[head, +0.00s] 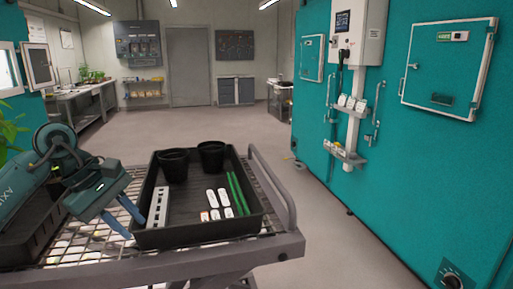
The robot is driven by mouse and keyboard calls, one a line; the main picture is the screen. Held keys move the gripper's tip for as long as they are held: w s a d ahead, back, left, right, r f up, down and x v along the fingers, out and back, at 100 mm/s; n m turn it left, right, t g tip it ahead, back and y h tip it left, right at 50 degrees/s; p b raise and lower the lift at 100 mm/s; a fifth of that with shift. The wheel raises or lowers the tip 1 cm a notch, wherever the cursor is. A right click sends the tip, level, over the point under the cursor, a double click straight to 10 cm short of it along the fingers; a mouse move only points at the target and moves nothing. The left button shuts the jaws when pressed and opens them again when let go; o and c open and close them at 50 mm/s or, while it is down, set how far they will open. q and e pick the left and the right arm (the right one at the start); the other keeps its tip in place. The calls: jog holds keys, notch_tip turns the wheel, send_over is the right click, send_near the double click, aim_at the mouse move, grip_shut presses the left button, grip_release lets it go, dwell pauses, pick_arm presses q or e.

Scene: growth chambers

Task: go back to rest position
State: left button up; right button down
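My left arm comes in from the left, and its gripper (137,229) is at the left side of the black tray (262,217). Its two blue fingers point down and stand apart with nothing seen between them, so it is open. I cannot tell whether the fingertips touch the tray's rim. My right gripper is not in view.
The tray lies on a wire-mesh cart (285,243) and holds two black pots (211,157), a grey slotted rack (158,207), several white labelled items (212,199) and green sticks (238,193). Teal chamber walls (400,150) stand at right. The floor (240,125) beyond is clear.

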pick_arm(q)
jog(key=s+d+f+n+t+h, duration=0.2)
jog(key=s+d+n+h, duration=0.1)
jog(key=d+n+h, duration=0.6)
jog(key=s+d+f+n+t+h, duration=0.1)
jog(key=s+d+f+n+h, duration=0.2)
jog(key=d+n+h, duration=0.45)
jog(key=s+a+f+n+t+y, duration=0.15)
jog(key=f+n+t+y, duration=0.5)
jog(key=n, duration=0.75)
jog(key=a+f+n+t+y, duration=0.2)
jog(key=f+n+t+y, duration=0.45)
jog(key=n, duration=0.85)
jog(key=s+a+f+n+g+y, duration=0.1)
jog(key=s+f+n+g+y, duration=0.1)
jog(key=s+f+n, duration=0.4)
jog(key=s+a+f+n+g+y+p, duration=0.1)
jog(key=s+f+n+g+y, duration=0.2)
jog(key=s+f+n+g, duration=0.2)
notch_tip(320, 180, down, 4)
jog(key=shift+s+a+r+n, duration=0.2)
jog(key=shift+s+n, duration=0.25)
jog(key=shift+s, duration=0.6)
